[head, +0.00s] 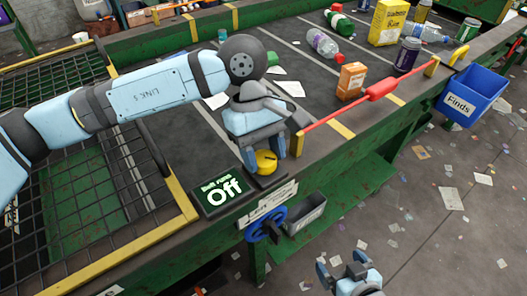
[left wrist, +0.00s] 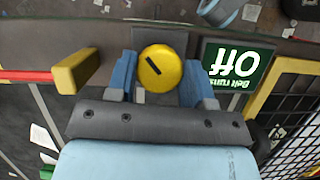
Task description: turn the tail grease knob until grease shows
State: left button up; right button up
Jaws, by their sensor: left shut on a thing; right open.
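A round yellow knob (head: 266,161) with a dark slot sits on the belt's near edge, beside a green sign (head: 222,190) reading "Belt runs Off". My left gripper (head: 268,152) reaches down over it and is shut on it; in the left wrist view the blue fingers flank the yellow knob (left wrist: 160,69). A blue handwheel (head: 266,224) is on the frame's side below, under a white label (head: 271,200) too small to read surely. I cannot tell which one is the grease knob. No grease is discernible. My right gripper (head: 345,268) is open and empty, low at the bottom.
A grey bin (head: 306,214) hangs beside the handwheel. A red pull handle (head: 382,88) on a cord runs along the belt edge between yellow posts. Bottles, cans and cartons lie on the belt (head: 300,117). A blue "Finds" bin (head: 472,95) hangs at right. A mesh guard (head: 75,190) stands left.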

pick_arm(q)
jog(key=o, duration=0.9)
jog(key=v, duration=1.3)
jog(key=shift+r+p, duration=0.3)
jog(key=shift+p, duration=0.05)
jog(key=shift+w+a, duration=0.15)
